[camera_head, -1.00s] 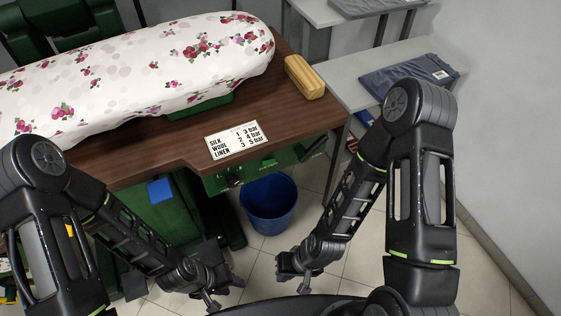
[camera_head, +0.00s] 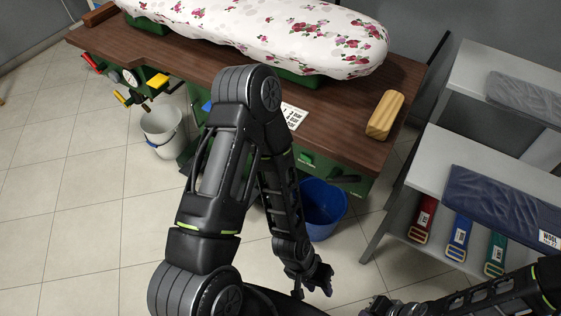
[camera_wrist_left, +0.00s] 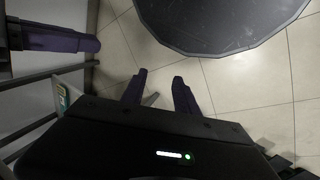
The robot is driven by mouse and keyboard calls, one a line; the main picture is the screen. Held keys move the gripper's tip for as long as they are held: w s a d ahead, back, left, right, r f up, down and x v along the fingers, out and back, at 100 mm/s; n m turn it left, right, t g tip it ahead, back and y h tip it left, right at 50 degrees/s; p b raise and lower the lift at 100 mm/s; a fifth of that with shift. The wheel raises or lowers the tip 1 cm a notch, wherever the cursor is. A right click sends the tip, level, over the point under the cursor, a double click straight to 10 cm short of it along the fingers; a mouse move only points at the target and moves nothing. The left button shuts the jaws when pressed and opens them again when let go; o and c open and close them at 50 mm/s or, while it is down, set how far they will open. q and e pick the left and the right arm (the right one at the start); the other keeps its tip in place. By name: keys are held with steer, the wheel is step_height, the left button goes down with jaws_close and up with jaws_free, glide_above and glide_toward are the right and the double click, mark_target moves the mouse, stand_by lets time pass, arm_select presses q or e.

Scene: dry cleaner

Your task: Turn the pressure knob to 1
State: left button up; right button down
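I cannot pick out the pressure knob with certainty; small dark and green parts show on the green front panel (camera_head: 322,166) under the table, partly behind my left arm. A gauge (camera_head: 130,78) sits at the table's left end near red and yellow handles. The white settings card (camera_head: 293,115) lies on the table edge, partly covered by my left arm. My left gripper (camera_head: 320,279) hangs low over the floor, below the table and away from the panel. In the left wrist view its two fingers (camera_wrist_left: 158,80) are apart and empty. My right gripper (camera_head: 376,307) is small and dark at the bottom edge.
The floral ironing board (camera_head: 290,35) and a wooden block (camera_head: 385,115) are on the brown table (camera_head: 215,58). A blue bucket (camera_head: 322,212) stands below, a white bucket (camera_head: 162,128) left. Shelves (camera_head: 428,165) with folded cloth and belts stand right. Left floor is free.

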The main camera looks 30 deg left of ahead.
arm_select(q)
steer(key=shift+o, duration=0.3)
steer(key=shift+o, duration=0.7)
steer(key=shift+w+f, duration=0.1)
steer(key=shift+w, duration=0.05)
steer(key=o, duration=0.3)
steer(key=w+a+f+t+b, duration=0.2)
steer(key=w+b, duration=0.2)
steer(key=w, duration=0.3)
steer(key=shift+a+f+t+b, duration=0.35)
steer(key=shift+f+t+b, duration=0.05)
steer(key=w+a+t+y+b, duration=0.1)
steer(key=w+a+t+b, duration=0.7)
steer(key=w+a, duration=0.55)
steer(key=a+r+t+y+b, duration=0.1)
steer(key=a+r+t+b, duration=0.2)
steer(key=a, duration=0.6)
steer(key=a+r+m+t+y+b, duration=0.1)
steer(key=a+r+b, duration=0.4)
steer(key=a, duration=0.5)
steer(key=shift+s+a+m+t+y+b, duration=0.25)
steer(key=shift+t+y+b, duration=0.5)
steer(key=shift+t, duration=0.45)
